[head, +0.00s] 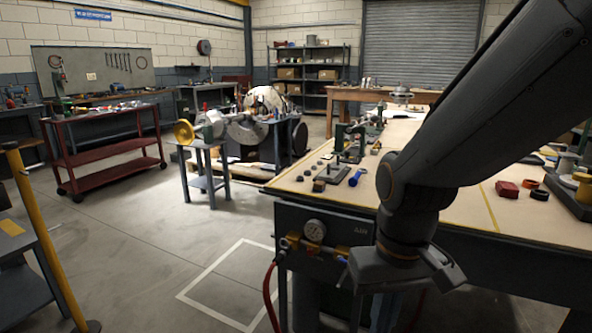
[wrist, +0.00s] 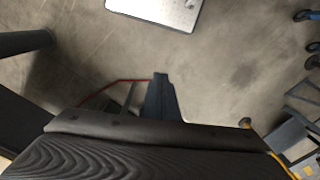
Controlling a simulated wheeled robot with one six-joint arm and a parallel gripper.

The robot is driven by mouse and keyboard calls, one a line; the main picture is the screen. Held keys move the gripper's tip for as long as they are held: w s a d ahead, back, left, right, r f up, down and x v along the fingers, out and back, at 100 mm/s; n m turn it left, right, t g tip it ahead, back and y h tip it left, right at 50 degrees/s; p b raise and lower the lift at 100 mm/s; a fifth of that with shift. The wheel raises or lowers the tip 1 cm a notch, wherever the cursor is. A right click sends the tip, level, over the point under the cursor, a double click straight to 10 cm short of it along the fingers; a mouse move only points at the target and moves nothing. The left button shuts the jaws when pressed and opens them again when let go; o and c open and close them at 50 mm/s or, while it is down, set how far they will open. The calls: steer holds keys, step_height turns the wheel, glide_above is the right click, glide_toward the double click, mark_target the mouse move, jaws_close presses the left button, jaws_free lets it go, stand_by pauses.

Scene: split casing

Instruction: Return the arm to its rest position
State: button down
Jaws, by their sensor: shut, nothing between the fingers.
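My arm reaches in from the upper right of the head view and bends down at the front edge of the workbench (head: 470,225). My gripper (head: 382,312) hangs low in front of the bench, pointing down, partly lost against dark parts behind it. In the wrist view my gripper (wrist: 160,82) shows as a narrow dark shape with its fingers together over the bare concrete floor. It is shut and holds nothing.
A gauge (head: 315,230) and a red hose (head: 270,296) are at the bench front, close left of my gripper. Small parts, a blue tool (head: 356,177) and a red block (head: 507,189) lie on the bench. A yellow post (head: 42,235) stands left. The marked floor between is clear.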

steer(key=d+r+m+p, duration=0.1)
steer(key=d+r+p, duration=0.4)
steer(key=p, duration=0.4)
steer(key=shift+s+d+r+m+p, duration=0.2)
steer(key=shift+d+m+p, duration=0.1)
steer(key=shift+d+p, duration=0.1)
steer(key=shift+f, duration=0.1)
